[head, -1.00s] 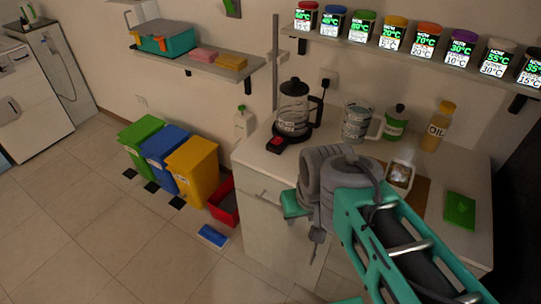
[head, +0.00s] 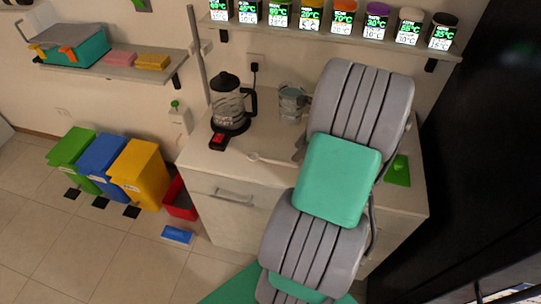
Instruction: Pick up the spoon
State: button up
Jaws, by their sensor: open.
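The grey and green links of my arm cover much of the counter. A small dark grey piece, apparently the end of my gripper (head: 300,149), shows at the arm's left edge, close to the handle's right end. The rest of the gripper is hidden behind the arm. I see no contact with the spoon.
A green mat (head: 397,171) lies right of my arm. Coloured bins (head: 139,172) stand on the floor at the left.

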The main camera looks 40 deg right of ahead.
aim_at(287, 162)
jog(key=p+x, duration=0.1)
jog(key=x, duration=0.6)
jog(key=shift+w+f, duration=0.1)
jog(key=shift+w, duration=0.15)
grip_shut()
